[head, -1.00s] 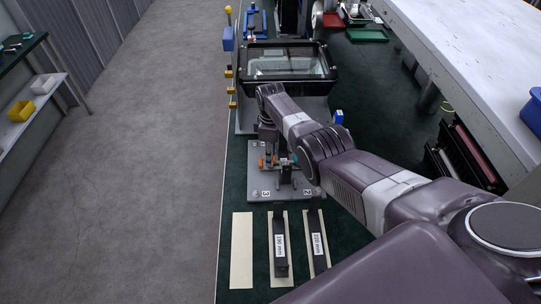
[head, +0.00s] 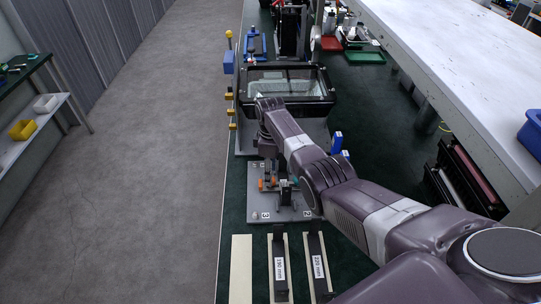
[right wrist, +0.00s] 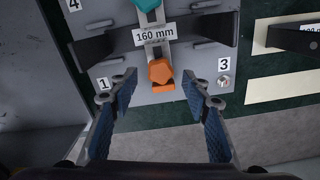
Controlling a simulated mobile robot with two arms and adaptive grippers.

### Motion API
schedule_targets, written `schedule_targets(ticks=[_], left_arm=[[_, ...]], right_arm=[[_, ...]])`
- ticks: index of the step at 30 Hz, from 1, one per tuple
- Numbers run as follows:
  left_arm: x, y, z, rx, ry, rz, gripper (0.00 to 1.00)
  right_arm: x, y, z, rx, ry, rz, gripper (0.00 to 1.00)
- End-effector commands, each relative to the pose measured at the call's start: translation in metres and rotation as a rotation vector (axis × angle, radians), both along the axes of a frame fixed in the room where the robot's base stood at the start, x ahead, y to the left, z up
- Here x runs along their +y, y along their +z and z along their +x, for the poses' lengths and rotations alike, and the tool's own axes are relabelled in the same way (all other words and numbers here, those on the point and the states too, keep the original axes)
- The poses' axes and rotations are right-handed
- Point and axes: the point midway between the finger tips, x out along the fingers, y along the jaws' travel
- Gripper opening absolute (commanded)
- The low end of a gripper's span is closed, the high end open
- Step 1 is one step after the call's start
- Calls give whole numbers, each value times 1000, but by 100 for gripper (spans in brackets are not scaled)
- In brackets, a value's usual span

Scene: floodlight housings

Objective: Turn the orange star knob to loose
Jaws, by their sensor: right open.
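The orange star knob (right wrist: 160,70) shows in the right wrist view, on a light strip below the "160 mm" label (right wrist: 154,35) of a grey plate (right wrist: 105,68). A second orange piece (right wrist: 163,88) sits just below it. My right gripper (right wrist: 160,80) is open, with one blue-padded finger on each side of the knob and a gap to both. My left gripper is not in view.
A teal part (right wrist: 147,4) is above the label. A dark-framed floodlight housing (head: 318,104) stands behind the plate. Strips marked "190 mm" (head: 280,268) and "220 mm" (head: 317,266) lie in front. A white bench (head: 450,80) is at right; the floor at left is clear.

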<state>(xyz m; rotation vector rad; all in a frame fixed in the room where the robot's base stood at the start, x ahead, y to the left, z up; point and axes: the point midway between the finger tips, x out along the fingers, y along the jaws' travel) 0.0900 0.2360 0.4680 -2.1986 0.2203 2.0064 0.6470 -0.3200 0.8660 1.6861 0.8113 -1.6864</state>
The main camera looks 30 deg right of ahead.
Motion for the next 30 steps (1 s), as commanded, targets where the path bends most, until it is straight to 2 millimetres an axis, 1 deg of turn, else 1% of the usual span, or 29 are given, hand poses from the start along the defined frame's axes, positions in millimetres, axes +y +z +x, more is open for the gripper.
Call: schedule_targets(ticks=[9, 12, 15, 21, 30], left_arm=[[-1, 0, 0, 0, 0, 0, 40], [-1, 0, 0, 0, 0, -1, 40], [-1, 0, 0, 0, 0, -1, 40], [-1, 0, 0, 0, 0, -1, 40], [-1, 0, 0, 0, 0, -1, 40]], right_arm=[[-1, 60, 1, -5, 0, -2, 44], [-1, 76, 1, -2, -1, -2, 44], [-1, 86, 0, -2, -1, -1, 44], [-1, 93, 0, 1, -1, -1, 44], [-1, 93, 0, 1, 0, -1, 44]])
